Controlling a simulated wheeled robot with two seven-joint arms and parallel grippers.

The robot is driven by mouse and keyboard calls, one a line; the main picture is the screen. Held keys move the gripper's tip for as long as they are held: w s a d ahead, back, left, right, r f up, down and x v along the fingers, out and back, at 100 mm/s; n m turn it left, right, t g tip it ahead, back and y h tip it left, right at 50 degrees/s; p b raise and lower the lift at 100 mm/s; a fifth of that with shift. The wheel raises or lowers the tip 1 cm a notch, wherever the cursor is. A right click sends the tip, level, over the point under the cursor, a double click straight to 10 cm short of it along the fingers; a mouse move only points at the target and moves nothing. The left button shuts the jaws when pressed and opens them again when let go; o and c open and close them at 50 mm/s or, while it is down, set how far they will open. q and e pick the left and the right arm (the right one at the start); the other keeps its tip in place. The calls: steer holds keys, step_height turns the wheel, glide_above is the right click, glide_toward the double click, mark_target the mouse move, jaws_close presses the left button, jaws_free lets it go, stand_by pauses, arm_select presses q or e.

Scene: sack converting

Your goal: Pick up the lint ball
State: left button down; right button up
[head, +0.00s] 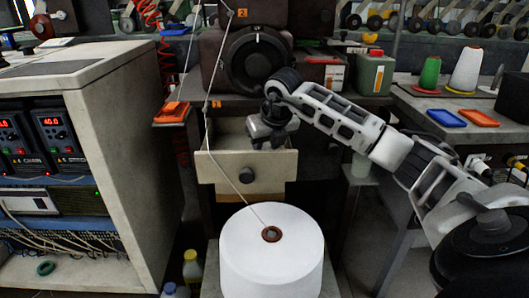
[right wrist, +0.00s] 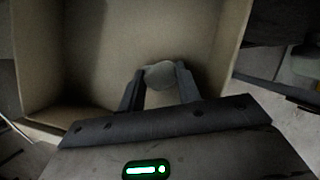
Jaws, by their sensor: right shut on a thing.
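My right gripper (head: 266,141) reaches in from the right and points down over the open drawer (head: 246,180) in the head view. In the right wrist view the gripper (right wrist: 159,82) is shut on a pale round lint ball (right wrist: 160,73), held between its two fingertips. The drawer's interior (right wrist: 145,35) lies around and beyond the fingers, and looks otherwise empty where it shows. In the head view the lint ball is hidden behind the gripper and drawer front. My left gripper is not in view.
A large white yarn cone (head: 272,255) stands in front of the drawer, with a thread running up past it. A cabinet (head: 120,110) with controllers is at the left. A table (head: 430,97) with cones and small trays is at the right.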

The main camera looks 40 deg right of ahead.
mark_target(265, 145)
steer(key=shift+r, duration=0.1)
